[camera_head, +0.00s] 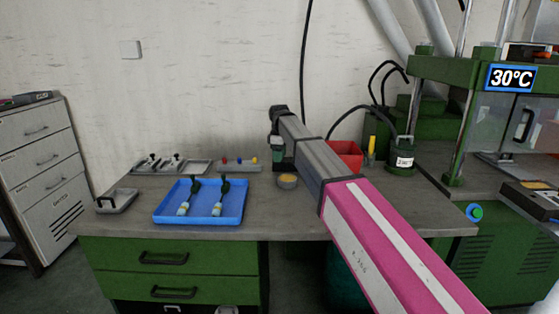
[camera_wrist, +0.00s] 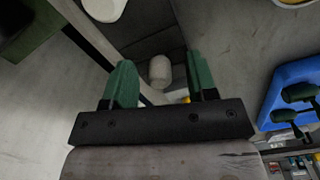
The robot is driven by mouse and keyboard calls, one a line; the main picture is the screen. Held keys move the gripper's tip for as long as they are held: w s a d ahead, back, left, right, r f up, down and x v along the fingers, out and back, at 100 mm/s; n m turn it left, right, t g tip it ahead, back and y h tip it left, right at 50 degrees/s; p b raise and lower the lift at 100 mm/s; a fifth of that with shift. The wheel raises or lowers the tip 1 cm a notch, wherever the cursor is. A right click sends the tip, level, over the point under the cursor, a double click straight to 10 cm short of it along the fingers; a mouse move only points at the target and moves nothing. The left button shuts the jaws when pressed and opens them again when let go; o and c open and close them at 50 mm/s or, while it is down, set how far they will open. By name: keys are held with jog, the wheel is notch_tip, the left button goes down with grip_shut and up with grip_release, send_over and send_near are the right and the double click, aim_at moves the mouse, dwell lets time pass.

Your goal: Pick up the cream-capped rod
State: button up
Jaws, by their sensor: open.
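My gripper (camera_wrist: 160,76) is open, with its two green fingers apart in the wrist view. A cream, rounded cap, which I take to be the cream-capped rod (camera_wrist: 160,70), shows between the fingers with a gap on both sides. How far it lies beyond the fingertips is hard to tell. The rod's lower part is hidden below its cap. In the head view my gripper (camera_head: 278,150) hangs over the back of the bench, and I cannot make out the rod there.
A blue tray (camera_head: 162,216) with two dark-topped bottles lies to the left. A small dish (camera_head: 287,184) stands close in front of my gripper. A peg board (camera_head: 236,168) is left of it; a red bin (camera_head: 347,153) and a green pot (camera_head: 402,164) are right. The front middle bench is clear.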

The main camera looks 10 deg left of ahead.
grip_shut()
